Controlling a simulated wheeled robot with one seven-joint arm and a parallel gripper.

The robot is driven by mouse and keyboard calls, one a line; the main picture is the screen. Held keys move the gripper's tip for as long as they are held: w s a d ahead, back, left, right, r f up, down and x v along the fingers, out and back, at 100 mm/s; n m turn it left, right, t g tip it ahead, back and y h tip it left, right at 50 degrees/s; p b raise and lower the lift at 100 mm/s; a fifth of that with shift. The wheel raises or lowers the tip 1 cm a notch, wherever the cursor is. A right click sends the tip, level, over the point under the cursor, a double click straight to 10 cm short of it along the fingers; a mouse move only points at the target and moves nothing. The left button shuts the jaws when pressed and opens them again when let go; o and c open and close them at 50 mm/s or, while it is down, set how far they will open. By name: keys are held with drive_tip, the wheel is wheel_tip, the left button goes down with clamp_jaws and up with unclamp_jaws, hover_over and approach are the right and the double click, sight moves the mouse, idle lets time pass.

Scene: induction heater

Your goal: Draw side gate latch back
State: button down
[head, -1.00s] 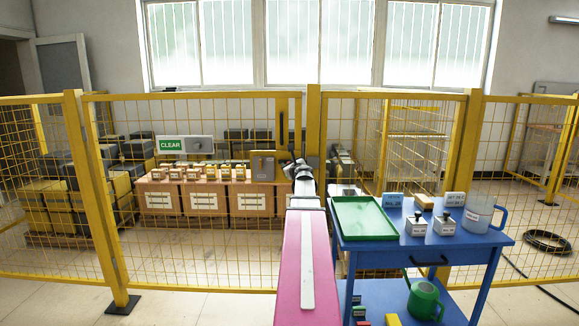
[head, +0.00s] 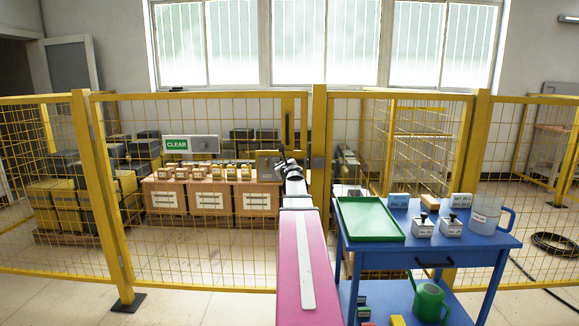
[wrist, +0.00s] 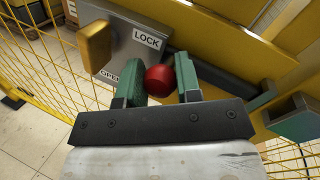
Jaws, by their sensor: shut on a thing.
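The side gate latch shows in the wrist view as a dark bar (wrist: 220,75) with a red knob (wrist: 160,80), mounted on the yellow gate frame. My gripper (wrist: 161,85) has its two green fingers on either side of the red knob and is shut on it. A grey latch plate (wrist: 145,60) beside it reads LOCK, with a partly hidden OPEN label lower left. A yellow handle (wrist: 96,46) stands on the plate. In the head view, my gripper (head: 283,165) is at the gate's right post, and the knob is hidden there.
A yellow mesh fence (head: 200,260) spans the front. A blue cart (head: 420,255) with a green tray (head: 368,219) stands close to the right of my arm. Cardboard boxes (head: 210,197) and a CLEAR sign (head: 176,144) are behind the mesh.

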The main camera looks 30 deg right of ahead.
drive_tip(key=shift+w+a, duration=0.1)
drive_tip(key=shift+a, duration=0.05)
drive_tip(key=c, duration=1.1)
unclamp_jaws()
drive_tip(key=shift+a, duration=0.1)
drive_tip(key=v, duration=1)
drive_tip(key=shift+s, duration=0.35)
